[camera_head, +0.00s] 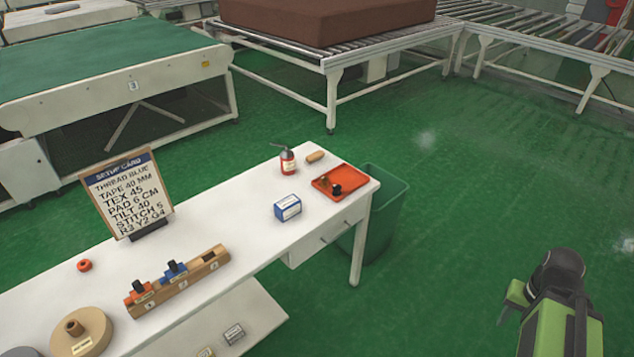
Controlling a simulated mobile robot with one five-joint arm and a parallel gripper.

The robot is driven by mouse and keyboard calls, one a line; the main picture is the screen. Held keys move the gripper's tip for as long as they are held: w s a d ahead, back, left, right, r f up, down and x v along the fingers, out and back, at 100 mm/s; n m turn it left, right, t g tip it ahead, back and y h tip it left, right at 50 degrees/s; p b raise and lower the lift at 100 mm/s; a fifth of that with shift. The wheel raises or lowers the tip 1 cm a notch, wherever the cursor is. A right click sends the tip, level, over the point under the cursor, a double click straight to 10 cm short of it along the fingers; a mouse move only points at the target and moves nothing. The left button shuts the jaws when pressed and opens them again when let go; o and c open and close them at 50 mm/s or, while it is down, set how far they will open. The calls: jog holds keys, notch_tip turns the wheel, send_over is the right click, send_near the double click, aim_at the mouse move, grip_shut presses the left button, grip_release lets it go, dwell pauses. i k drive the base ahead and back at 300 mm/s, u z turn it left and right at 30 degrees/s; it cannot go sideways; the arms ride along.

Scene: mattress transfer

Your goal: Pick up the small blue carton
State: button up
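The small blue carton (287,208) is a blue and white box standing on the white table (250,239), left of an orange tray. My arm, green and black, shows at the bottom right, out over the green floor and well apart from the table and the carton. The fingertips of my gripper cannot be made out in this view. Nothing touches the carton.
An orange tray (325,187) with small dark items, a red bottle (287,160) and a tan piece (315,156) are near the carton. A wooden block holder (205,266) and a sign (126,193) stand left.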

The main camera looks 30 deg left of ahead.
aim_at(285, 209)
jog(key=u, duration=0.05)
jog(key=i, duration=1.65)
jog(key=u, duration=1.8)
jog(key=k, duration=0.15)
jog(key=u, duration=2.1)
jog(key=i, duration=1)
jog(key=u, duration=0.3)
